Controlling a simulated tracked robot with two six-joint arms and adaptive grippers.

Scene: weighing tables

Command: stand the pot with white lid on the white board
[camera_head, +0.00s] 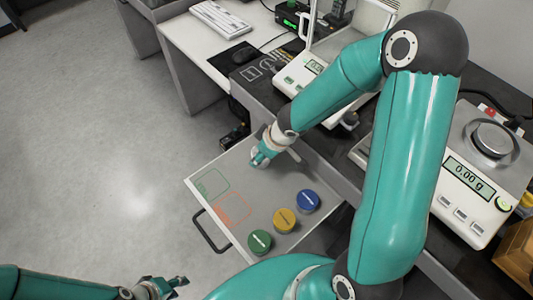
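I cannot make out a pot with a white lid or a separate white board. An open pale drawer (236,243) holds a green-lidded pot (260,242), a yellow-lidded pot (284,220) and a blue-lidded pot (308,201). My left gripper (176,283) is at the lower left, open and empty, away from the drawer. My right gripper (257,158) is over the drawer's far part, beyond the pots. Its fingers are foreshortened, so whether it holds anything is unclear. My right arm hides much of the bench.
Green and orange outlines mark the drawer floor. The drawer has a dark handle (208,232). A scale (470,170) reading 0.00 g stands at right; another scale (298,73) is partly behind my arm. A keyboard (222,19) lies at the back. Floor at left is clear.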

